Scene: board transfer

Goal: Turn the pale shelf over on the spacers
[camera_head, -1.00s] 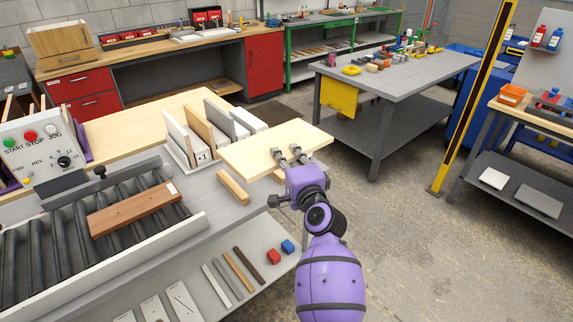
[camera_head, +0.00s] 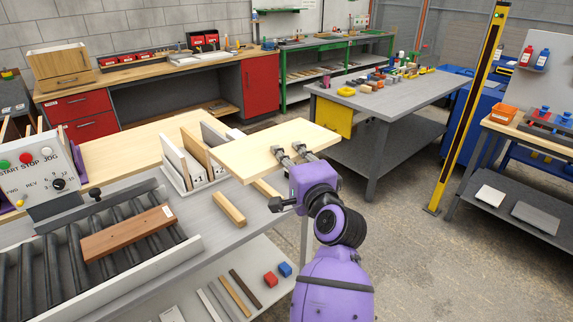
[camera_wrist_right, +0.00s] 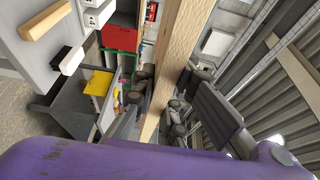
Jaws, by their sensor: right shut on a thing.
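The pale shelf (camera_head: 258,149) is a flat light-wood board, held up over the right end of the grey bench. My right gripper (camera_head: 293,153) is shut on its near edge. In the right wrist view the shelf (camera_wrist_right: 176,65) shows edge-on between the fingers of the right gripper (camera_wrist_right: 160,98). One pale wooden spacer (camera_head: 229,209) lies on the bench to the left below the shelf. A second spacer (camera_head: 266,188) lies close to my gripper, partly hidden. The shelf is clear of both. My left gripper is not in view.
A rack of upright boards (camera_head: 186,165) stands just left of the shelf. A roller conveyor (camera_head: 60,262) carries a brown board (camera_head: 128,232) at the left. Strips and red and blue blocks lie on the lower shelf (camera_head: 250,258). A grey table (camera_head: 385,100) stands behind, across open floor.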

